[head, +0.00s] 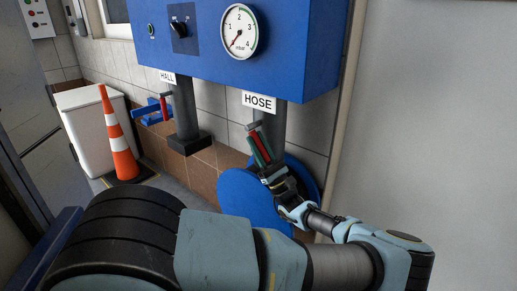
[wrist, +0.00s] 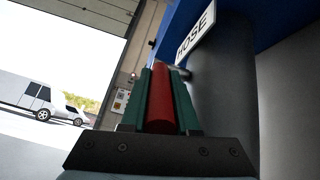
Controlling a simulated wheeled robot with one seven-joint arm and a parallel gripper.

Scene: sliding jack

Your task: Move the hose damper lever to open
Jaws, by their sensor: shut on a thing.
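The hose damper lever has a red handle (head: 259,147), at the pipe (head: 272,122) under the HOSE label (head: 259,101). My gripper (head: 261,146) is shut on this red handle, with a green finger on each side. In the wrist view the red handle (wrist: 161,100) stands between the two green fingers of my gripper (wrist: 160,85). Part of a grey lever bar (wrist: 182,72) shows behind the handle, running toward the dark pipe (wrist: 221,90). The lever's pivot is mostly hidden, so its exact setting is hard to tell.
The blue cabinet (head: 205,45) with a gauge (head: 240,31) hangs above. A HALL pipe (head: 184,110) with its own red handle (head: 164,108) is to the left. A blue disc (head: 236,190) is behind my gripper. A traffic cone (head: 120,145) and white bin (head: 88,125) stand left.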

